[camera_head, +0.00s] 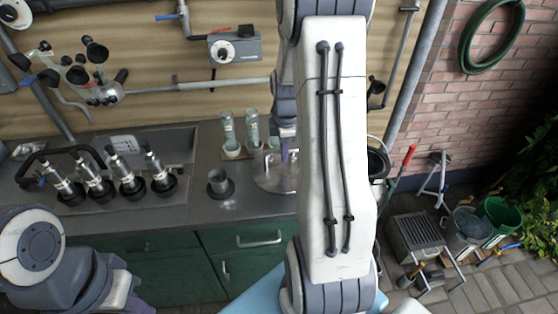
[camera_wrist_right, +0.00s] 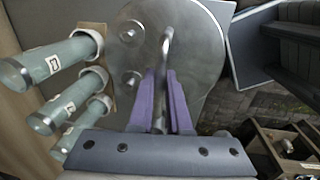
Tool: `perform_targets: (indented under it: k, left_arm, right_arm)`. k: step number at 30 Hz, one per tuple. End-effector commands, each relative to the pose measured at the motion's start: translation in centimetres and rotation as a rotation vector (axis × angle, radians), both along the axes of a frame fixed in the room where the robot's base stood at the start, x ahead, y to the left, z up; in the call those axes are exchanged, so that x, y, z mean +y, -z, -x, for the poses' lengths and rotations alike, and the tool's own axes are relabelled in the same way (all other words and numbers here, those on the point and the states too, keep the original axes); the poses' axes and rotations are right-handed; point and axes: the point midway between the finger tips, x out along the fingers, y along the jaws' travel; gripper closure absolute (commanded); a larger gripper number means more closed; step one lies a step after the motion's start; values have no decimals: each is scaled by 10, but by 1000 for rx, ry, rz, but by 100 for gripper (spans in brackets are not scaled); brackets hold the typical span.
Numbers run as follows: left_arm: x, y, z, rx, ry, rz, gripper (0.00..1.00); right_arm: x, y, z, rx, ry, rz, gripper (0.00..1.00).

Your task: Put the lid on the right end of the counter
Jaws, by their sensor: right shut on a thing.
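The lid (camera_head: 270,182) is a round, shiny metal disc at the right part of the grey counter (camera_head: 205,207). My right arm hides part of it in the head view. In the wrist view the lid (camera_wrist_right: 130,50) fills the upper middle, with a bar handle (camera_wrist_right: 166,45) and two small knobs. The purple fingers of my right gripper (camera_wrist_right: 160,85) are shut on this handle; the gripper (camera_head: 288,154) also shows above the lid in the head view. I cannot tell whether the lid touches the counter. My left arm is at the lower left, its gripper out of sight.
Glass bottles (camera_head: 229,130) stand in a holder close behind the lid. A dark cup (camera_head: 220,184) stands to its left, and several milking cups (camera_head: 128,178) further left. Buckets (camera_head: 468,229) and a crate-like stand (camera_head: 415,236) are on the paving at right.

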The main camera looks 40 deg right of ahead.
Motion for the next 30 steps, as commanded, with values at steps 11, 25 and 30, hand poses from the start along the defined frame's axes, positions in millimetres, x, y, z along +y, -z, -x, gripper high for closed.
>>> perform_targets:
  k: [11, 25, 30]
  left_arm:
    - [0, -9, 0, 0, 0, 0, 100]
    - [0, -11, 0, 0, 0, 0, 100]
    - [0, -10, 0, 0, 0, 0, 100]
  right_arm:
    - [10, 28, -10, 1, 0, -1, 100]
    - [9, 47, -11, -4, -1, 3, 100]
    - [10, 50, -10, -1, -1, 1, 57]
